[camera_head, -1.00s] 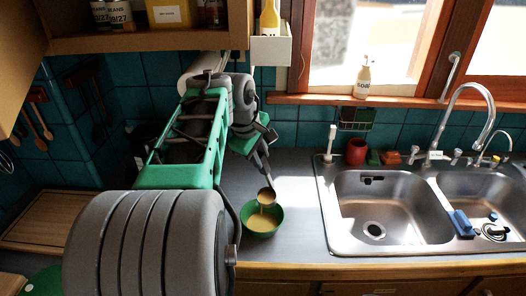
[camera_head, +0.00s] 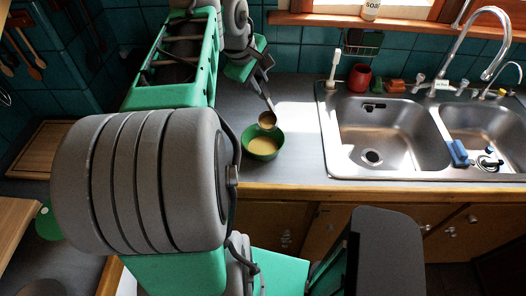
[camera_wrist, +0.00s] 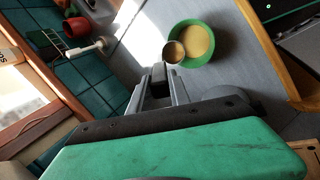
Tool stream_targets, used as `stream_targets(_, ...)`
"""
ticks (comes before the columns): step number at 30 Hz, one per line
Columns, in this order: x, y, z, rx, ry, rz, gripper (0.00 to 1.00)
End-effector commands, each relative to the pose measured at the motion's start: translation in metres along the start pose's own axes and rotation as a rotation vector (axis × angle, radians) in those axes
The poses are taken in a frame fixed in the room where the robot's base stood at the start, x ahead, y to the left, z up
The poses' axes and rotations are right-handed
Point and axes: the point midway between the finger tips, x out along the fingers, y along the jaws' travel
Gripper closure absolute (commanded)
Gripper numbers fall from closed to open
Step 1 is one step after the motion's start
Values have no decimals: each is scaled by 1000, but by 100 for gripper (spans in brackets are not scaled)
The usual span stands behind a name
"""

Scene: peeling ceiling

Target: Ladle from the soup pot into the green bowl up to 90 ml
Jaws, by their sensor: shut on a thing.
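The green bowl (camera_head: 249,151) stands on the grey counter left of the sink, with tan soup in it. It also shows in the wrist view (camera_wrist: 207,61). My gripper (camera_head: 264,76) is shut on the ladle's handle, above and behind the bowl; its fingertips show in the wrist view (camera_wrist: 160,72). The ladle (camera_head: 267,119) hangs with its round cup at the bowl's back rim, overlapping it in the picture. In the wrist view the cup (camera_wrist: 173,52) looks brownish inside; how much soup it holds I cannot tell. I cannot make out the soup pot in either view.
The steel double sink (camera_head: 345,168) with its tall tap (camera_head: 497,40) is to the right. A red cup (camera_head: 360,77) and a white upright brush (camera_head: 335,68) stand behind the sink. A wooden board (camera_head: 52,148) lies at left. Counter between bowl and sink is clear.

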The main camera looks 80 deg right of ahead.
Motion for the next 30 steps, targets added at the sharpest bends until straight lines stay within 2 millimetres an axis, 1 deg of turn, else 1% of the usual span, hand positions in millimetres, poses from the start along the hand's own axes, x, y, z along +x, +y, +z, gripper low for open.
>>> stream_targets(3,0,0,0,0,0,1,100)
stream_targets(5,1,-4,-1,-2,2,14,100)
stream_targets(9,-1,-27,-1,-6,7,111,100)
stream_targets(12,-7,-36,0,-5,5,168,100)
stream_targets(17,-10,-36,2,0,0,182,100)
stream_targets(30,-10,-36,2,0,0,181,100)
